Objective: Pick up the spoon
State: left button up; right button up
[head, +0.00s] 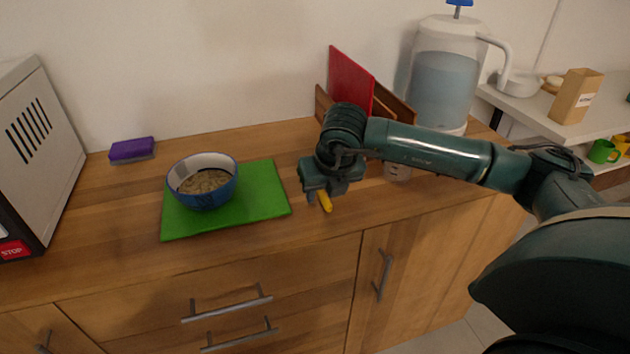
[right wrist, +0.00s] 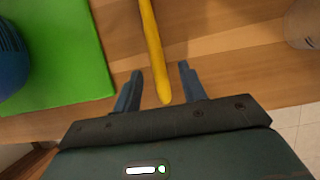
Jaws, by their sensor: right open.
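The spoon shows as a yellow handle (right wrist: 153,45) in the right wrist view, lying over the wooden counter and running up out of the frame. In the head view only a short yellow end (head: 325,201) shows below my right gripper (head: 317,194); the rest is hidden behind it. My right gripper is open, and in the right wrist view its two blue fingers (right wrist: 158,88) stand either side of the handle's near end, with gaps on both sides. Whether the fingers are level with the handle in height I cannot tell. My left gripper is not in view.
A blue bowl (head: 203,193) with pale contents sits on a green board (head: 262,205) left of the gripper. A purple sponge (head: 132,150), a red board (head: 350,80) and a water jug (head: 440,75) stand farther back. The counter's front edge is close.

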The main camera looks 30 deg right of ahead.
jog(key=shift+c, duration=0.5)
grip_shut()
